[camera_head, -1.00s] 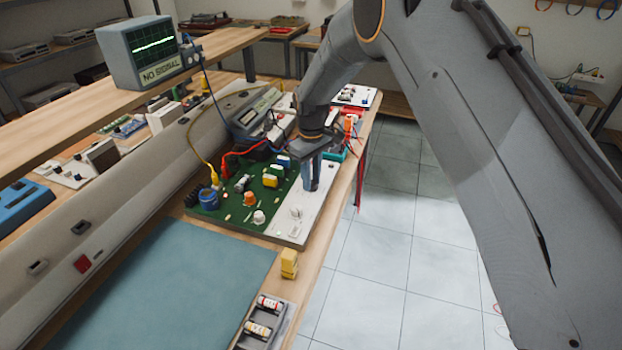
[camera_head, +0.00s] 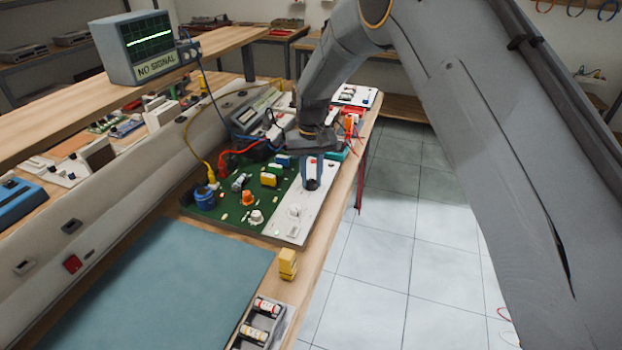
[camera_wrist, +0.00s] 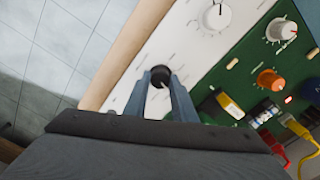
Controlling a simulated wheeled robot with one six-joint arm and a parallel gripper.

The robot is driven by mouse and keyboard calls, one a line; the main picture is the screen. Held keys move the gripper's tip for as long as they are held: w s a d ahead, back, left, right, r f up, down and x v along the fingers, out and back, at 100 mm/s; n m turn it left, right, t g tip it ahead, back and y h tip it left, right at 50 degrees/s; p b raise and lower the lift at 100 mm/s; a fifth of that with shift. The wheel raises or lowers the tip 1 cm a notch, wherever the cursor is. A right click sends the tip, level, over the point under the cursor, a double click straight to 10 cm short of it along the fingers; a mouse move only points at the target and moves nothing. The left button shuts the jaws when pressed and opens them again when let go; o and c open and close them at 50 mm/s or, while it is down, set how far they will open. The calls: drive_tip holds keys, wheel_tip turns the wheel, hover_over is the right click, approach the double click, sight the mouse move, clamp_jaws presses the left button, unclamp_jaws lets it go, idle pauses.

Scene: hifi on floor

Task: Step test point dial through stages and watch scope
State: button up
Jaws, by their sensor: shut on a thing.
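A round black dial knob (camera_wrist: 160,76) stands on the white strip of the circuit board panel (camera_head: 289,228). My gripper (camera_wrist: 160,80) is shut on the knob, one blue-grey finger on each side. In the head view, my gripper (camera_head: 312,184) points down at the panel's right part, and its fingers partly hide the knob. The knob's pointer setting is hard to read. The scope (camera_head: 128,52) on the upper shelf shows a nearly level green trace. A plate below its screen reads NO SIGNAL.
White knobs (camera_wrist: 216,16) and an orange knob (camera_wrist: 270,79) sit near my gripper. Red and yellow leads (camera_head: 208,175) plug into the green board. The blue mat (camera_head: 170,290) is clear.

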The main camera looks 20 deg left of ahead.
sight(311, 181)
drive_tip(key=shift+m, duration=0.3)
idle(0.4)
drive_tip(key=o, duration=1.1)
wheel_tip(311, 181, up, 8)
drive_tip(key=shift+f+b, duration=0.1)
drive_tip(key=shift+b, duration=1.15)
